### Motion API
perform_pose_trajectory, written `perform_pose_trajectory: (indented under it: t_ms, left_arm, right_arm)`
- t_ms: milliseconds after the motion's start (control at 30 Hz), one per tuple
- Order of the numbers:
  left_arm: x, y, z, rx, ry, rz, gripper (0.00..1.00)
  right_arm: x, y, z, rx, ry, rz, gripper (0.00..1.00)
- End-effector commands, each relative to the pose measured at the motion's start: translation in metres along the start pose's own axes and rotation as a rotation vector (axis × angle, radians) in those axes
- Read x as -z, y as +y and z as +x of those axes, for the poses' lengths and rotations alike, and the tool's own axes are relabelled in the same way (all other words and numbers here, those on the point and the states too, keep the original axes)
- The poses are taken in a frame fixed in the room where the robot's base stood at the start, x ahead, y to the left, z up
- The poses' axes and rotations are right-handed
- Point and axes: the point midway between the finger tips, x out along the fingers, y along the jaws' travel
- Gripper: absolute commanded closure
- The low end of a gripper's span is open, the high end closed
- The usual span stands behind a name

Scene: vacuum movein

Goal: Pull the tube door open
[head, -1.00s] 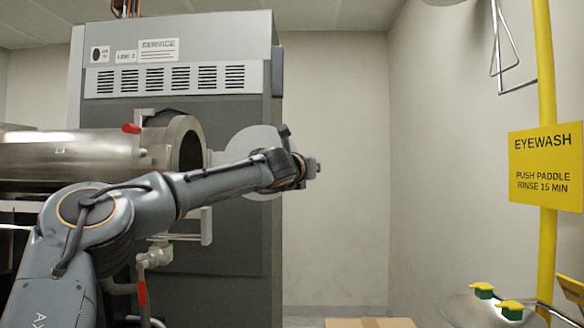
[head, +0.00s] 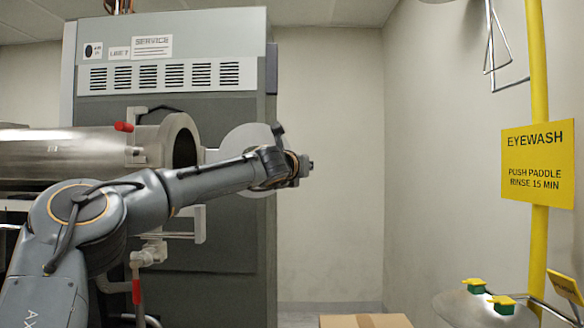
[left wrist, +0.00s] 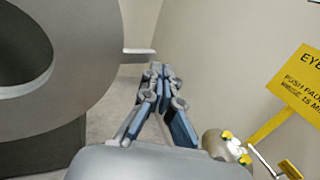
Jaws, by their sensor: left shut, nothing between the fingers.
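The steel tube (head: 60,158) lies level at the left, its thick flange and round dark mouth facing right. The tube door, a pale round disc (head: 238,138), stands apart from the mouth, to its right. My left forearm crosses in front of the disc and hides its lower part. My left gripper (head: 306,167) is right of the disc, shut and empty. In the left wrist view the shut fingers (left wrist: 158,72) point ahead, right of a large grey ring (left wrist: 92,75) with a dark hole. They look apart from it. My right gripper is not in view.
A grey cabinet (head: 170,20) stands behind the tube. A cardboard box (head: 365,321) is low in front. Space right of the gripper is free.

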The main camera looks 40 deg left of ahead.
Motion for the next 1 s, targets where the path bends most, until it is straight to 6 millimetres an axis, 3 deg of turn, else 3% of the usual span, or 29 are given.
perform_pose_trajectory:
  t_ms: [500,700,1000]
  left_arm:
    - [0.0,0.0,-0.091,0.002,-0.004,-0.002,1.0]
    - [0.001,0.0,-0.105,0.001,-0.003,0.0,1.0]
    - [0.001,0.0,-0.106,0.001,-0.003,0.001,1.0]
  right_arm:
    - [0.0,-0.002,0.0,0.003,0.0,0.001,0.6]
    - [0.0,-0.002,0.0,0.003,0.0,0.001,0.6]
    - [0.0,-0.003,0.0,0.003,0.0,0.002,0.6]
